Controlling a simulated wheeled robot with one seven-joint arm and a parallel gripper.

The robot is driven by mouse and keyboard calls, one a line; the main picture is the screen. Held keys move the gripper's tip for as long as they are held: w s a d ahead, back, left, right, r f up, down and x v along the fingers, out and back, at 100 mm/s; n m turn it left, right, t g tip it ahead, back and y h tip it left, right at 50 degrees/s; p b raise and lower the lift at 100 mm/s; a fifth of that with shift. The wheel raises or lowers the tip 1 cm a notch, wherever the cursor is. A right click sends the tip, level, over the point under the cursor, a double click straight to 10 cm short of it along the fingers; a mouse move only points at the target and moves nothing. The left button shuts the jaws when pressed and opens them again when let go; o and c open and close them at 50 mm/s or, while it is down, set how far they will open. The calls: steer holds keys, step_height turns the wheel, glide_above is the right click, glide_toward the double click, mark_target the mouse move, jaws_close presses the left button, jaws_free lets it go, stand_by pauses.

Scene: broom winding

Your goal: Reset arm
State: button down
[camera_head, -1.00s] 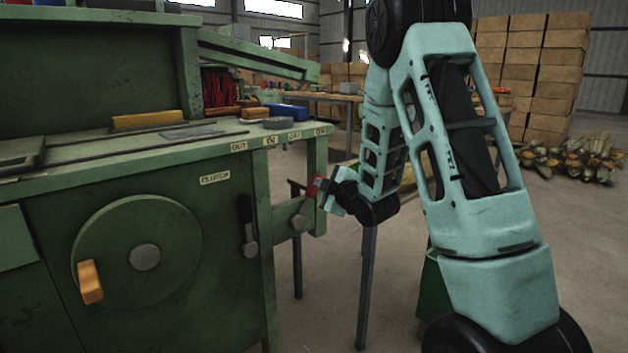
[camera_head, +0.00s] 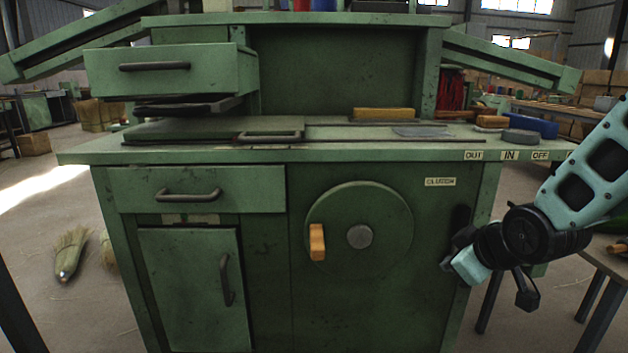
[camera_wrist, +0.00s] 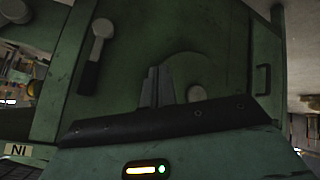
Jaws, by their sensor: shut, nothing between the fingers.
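My gripper (camera_head: 465,266) is at the right of the head view, in front of the green bench's front panel, low and right of the round wheel. In the wrist view its narrow fingers (camera_wrist: 158,86) are together with nothing between them. They stand in front of the green panel. The wheel's grey hub (camera_wrist: 196,93) shows just right of them and the clutch lever (camera_wrist: 97,52) to their upper left. The gripper looks clear of both, though its exact distance from the panel is hard to tell. My arm comes in from the right edge.
The green bench (camera_head: 120,155) fills the middle, with an open upper drawer (camera_head: 165,72). The wheel (camera_head: 375,205) carries an orange handle (camera_head: 317,242). A table (camera_head: 610,258) stands at the right edge. A broom head (camera_head: 70,253) lies on the floor at left.

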steer(key=s+a+r+g+p, duration=0.1)
steer(key=s+a+g, duration=0.45)
steer(key=s, duration=0.75)
steer(key=s+a+r+g, duration=0.1)
steer(key=s+a+g, duration=0.2)
steer(key=s+a, duration=0.75)
step_height(320, 180, up, 29)
steer(key=s+d+p, duration=0.2)
steer(key=d+p, duration=0.1)
steer(key=p, duration=2.7)
steer(key=shift+s+h, duration=0.2)
steer(key=shift+h, duration=0.2)
